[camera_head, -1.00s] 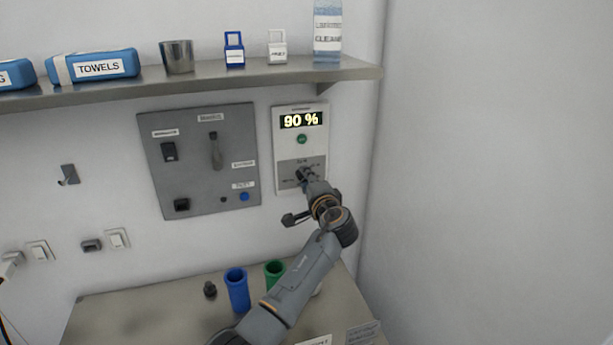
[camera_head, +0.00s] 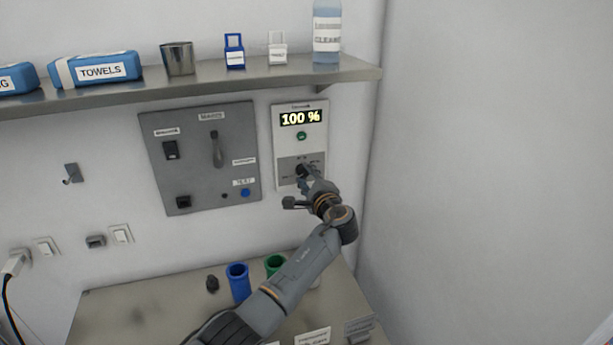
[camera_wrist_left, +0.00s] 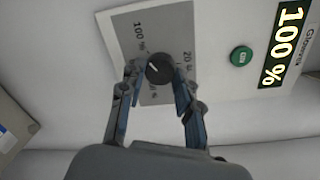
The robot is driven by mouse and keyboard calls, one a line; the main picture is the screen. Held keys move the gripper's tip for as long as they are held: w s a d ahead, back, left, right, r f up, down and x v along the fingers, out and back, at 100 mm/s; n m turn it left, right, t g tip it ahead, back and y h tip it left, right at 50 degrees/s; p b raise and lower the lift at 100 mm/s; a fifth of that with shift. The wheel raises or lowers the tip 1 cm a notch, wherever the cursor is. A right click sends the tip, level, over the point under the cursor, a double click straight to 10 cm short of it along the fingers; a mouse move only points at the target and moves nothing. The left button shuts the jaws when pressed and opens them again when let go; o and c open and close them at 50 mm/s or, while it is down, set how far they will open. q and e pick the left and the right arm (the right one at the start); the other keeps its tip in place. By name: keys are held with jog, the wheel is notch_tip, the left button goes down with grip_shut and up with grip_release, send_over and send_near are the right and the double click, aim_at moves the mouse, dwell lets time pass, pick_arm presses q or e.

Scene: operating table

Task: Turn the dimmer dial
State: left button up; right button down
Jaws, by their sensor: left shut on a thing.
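The dimmer panel (camera_head: 313,148) is a white unit on the wall. Its display (camera_head: 300,118) reads 100 %, with a round green button (camera_head: 301,135) below. The dimmer dial (camera_wrist_left: 159,68) is a black knob with a white pointer line on a grey plate marked with percentages. My left gripper (camera_head: 305,175) is at the dial and partly hides it in the head view. In the left wrist view the two fingers (camera_wrist_left: 158,76) lie on either side of the dial, shut on it. My right gripper is not in view.
A grey switch panel (camera_head: 200,158) is on the wall to the left. A shelf (camera_head: 210,78) above carries a towels pack (camera_head: 95,70), a metal cup (camera_head: 178,58) and a cleaner bottle (camera_head: 327,32). Blue (camera_head: 238,282) and green (camera_head: 275,264) cups stand on the counter below.

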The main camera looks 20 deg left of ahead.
pick_arm(q)
jog(key=shift+r, duration=0.2)
jog(key=o, duration=1.1)
jog(key=shift+o, duration=0.2)
jog(key=shift+w+f, duration=0.1)
jog(key=shift+f, duration=0.05)
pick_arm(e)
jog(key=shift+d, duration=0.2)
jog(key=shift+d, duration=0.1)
pick_arm(q)
jog(key=v, duration=1.2)
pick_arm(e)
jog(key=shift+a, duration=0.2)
pick_arm(q)
jog(key=shift+a+f, duration=0.1)
